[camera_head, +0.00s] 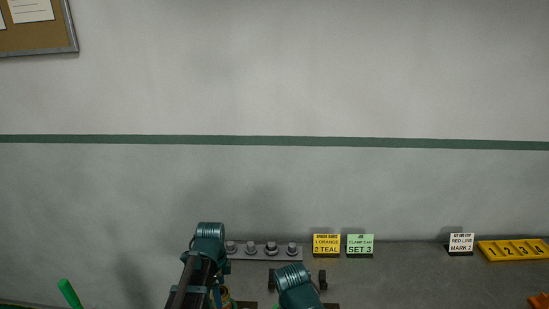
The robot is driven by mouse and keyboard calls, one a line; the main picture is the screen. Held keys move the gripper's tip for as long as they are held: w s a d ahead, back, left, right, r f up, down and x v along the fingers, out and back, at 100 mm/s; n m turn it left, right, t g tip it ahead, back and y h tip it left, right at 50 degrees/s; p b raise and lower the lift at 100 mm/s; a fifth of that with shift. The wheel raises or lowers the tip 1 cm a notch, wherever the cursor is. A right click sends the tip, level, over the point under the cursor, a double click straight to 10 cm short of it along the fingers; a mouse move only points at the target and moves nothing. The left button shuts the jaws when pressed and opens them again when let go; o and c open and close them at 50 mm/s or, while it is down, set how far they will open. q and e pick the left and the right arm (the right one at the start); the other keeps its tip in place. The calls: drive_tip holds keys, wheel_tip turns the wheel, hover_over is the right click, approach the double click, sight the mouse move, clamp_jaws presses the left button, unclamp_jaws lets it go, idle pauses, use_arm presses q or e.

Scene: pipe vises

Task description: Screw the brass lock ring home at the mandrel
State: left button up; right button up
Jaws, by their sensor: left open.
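My left gripper (297,280) is at the bottom middle of the head view. Its two dark fingertips stand apart on either side of my teal wrist, which hides the space between them. I see nothing held there. A small brass-coloured piece (223,297) shows at the bottom edge, left of the gripper and partly behind my dark arm link. I cannot tell whether it is the lock ring. The mandrel cannot be made out. My right gripper is not in view.
A grey rack with several metal knobs (271,248) stands against the wall. Yellow (327,244), green (360,244) and white (461,243) cards stand right of it. A yellow numbered tray (514,250) and an orange piece (539,300) lie far right. A green rod (69,293) rises at left.

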use_arm(q)
drive_tip(key=shift+n, duration=0.3)
drive_tip(key=n, duration=1.4)
drive_tip(key=c, duration=1.4)
drive_tip(key=m, duration=0.6)
drive_tip(key=shift+m, duration=0.3)
drive_tip(key=shift+c, duration=0.3)
drive_tip(key=m, duration=0.7)
drive_tip(key=shift+m, duration=0.3)
